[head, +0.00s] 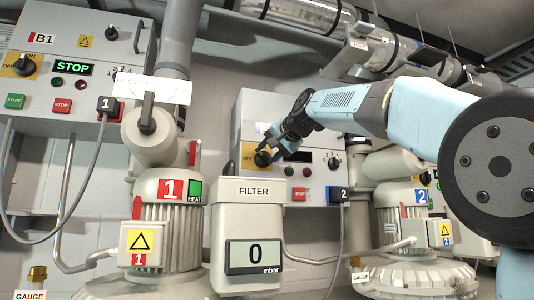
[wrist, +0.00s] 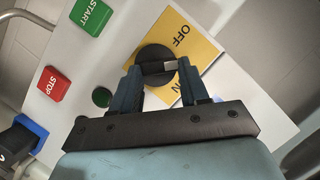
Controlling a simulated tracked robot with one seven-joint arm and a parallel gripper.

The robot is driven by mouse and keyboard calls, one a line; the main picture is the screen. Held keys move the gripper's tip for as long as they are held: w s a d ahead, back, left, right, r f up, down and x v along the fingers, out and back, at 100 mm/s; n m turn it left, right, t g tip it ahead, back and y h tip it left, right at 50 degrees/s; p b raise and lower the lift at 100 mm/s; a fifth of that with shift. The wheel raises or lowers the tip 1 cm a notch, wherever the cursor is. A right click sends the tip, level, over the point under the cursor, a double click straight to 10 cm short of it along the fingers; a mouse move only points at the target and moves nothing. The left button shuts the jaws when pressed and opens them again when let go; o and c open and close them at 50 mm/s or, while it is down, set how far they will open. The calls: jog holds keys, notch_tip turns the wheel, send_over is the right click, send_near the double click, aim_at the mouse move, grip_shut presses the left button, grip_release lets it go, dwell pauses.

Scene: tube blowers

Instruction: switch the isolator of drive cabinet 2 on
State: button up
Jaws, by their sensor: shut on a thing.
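Drive cabinet 2 (head: 246,112) is the grey box in the middle of the head view, with a black plug marked 2 (head: 339,195) at its lower right. Its isolator is a round black knob (wrist: 152,56) on a yellow plate (wrist: 200,50) with OFF and a partly hidden ON label. My gripper (head: 267,150) is at this knob; in the wrist view its fingers (wrist: 157,71) are shut on the knob's grip bar from both sides. A pale mark on the bar points right in that view; I cannot tell the exact setting. The cabinet's display (head: 297,156) looks dark.
Cabinet B1 (head: 85,50) at left shows a lit STOP display and its own yellow isolator plate. The filter unit (head: 254,220) reads 0 mbar and stands in front of cabinet 2. Green START (wrist: 90,16) and red STOP (wrist: 53,84) buttons lie beside the knob.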

jog(key=m+y, duration=0.1)
jog(key=m, duration=0.2)
jog(key=m+y, duration=0.1)
jog(key=shift+w+d+f+m+y, duration=0.15)
jog(key=shift+d+f+m+y, duration=0.15)
jog(key=shift+d+f+m, duration=0.1)
jog(key=shift+w+d+f+m+t+y, duration=0.15)
jog(key=shift+m+t, duration=0.1)
jog(key=shift+m, duration=0.25)
jog(key=shift+s+a+m+t+y, duration=0.1)
jog(key=shift+m+t, duration=0.1)
jog(key=shift+m, duration=0.3)
jog(key=shift+w+d+f+m+t+y, duration=0.15)
jog(key=shift+m+t, duration=0.1)
jog(key=shift+m, duration=0.25)
jog(key=shift+s, duration=0.1)
jog(key=o, duration=1.1)
jog(key=shift+r, duration=0.1)
jog(key=shift+c, duration=0.2)
jog(key=shift+s+r, duration=0.1)
jog(key=shift+s, duration=0.05)
jog(key=shift+s+d, duration=0.15)
jog(key=shift+s, duration=0.05)
jog(key=v, duration=1.3)
jog(key=shift+f, duration=0.25)
jog(key=shift+d, duration=0.15)
